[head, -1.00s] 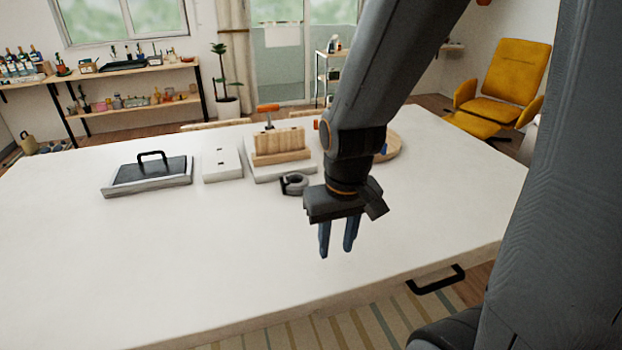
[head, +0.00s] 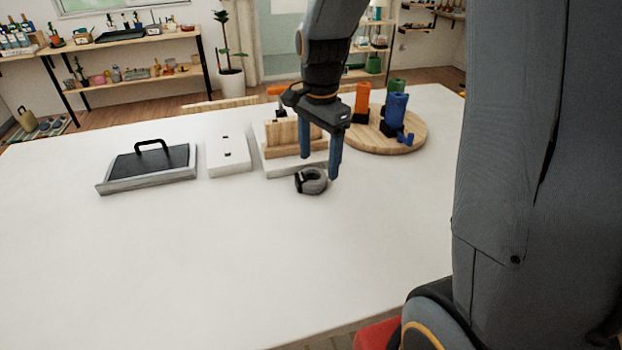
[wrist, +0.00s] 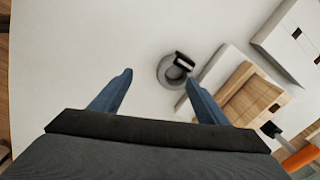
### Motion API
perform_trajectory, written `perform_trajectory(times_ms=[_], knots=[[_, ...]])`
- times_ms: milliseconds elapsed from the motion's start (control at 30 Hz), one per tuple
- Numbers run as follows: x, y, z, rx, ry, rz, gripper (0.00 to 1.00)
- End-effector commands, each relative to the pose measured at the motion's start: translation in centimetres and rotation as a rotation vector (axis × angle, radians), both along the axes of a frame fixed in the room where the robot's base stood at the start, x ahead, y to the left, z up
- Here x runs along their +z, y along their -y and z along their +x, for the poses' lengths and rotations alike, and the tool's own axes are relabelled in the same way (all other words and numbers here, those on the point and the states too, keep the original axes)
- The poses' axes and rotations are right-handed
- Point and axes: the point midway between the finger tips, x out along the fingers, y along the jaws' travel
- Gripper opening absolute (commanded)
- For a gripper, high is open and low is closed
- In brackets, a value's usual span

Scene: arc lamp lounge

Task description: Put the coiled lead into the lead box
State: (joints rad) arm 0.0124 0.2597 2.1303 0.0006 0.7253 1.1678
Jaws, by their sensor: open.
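The coiled lead (head: 316,187) is a small grey ring with a black strap, lying flat on the white table in front of a wooden block stand. My gripper (head: 320,168) is open and empty, pointing down just above and behind the coil in the head view. In the wrist view the coil (wrist: 164,70) lies beyond the fingertips, nearer the right finger than the left. A grey box with a dark top and black handle (head: 150,164) and a white flat box with small black marks (head: 228,157) stand to the left. I cannot tell which is the lead box.
The wooden block stand (head: 284,148) on a white base, with an orange-handled tool, is close behind the coil. A round wooden board (head: 405,143) with orange, green and blue items stands right of it. The table's front and left are clear.

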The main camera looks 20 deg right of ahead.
Motion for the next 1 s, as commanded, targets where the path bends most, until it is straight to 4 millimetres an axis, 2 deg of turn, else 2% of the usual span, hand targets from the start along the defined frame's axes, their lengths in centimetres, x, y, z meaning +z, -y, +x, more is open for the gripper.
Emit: perform_trajectory(times_ms=[100, 300, 667, 1000], knots=[[0.7, 0.0, 2.2, -0.2, -0.014, 0.004, 0.69], [1.1, 0.0, 3.8, -0.373, -0.025, 0.005, 0.69], [-1.9, -0.2, 3.8, -0.391, -0.029, 0.005, 0.69], [-5.9, -0.5, 3.8, -0.39, -0.028, 0.005, 0.69]])
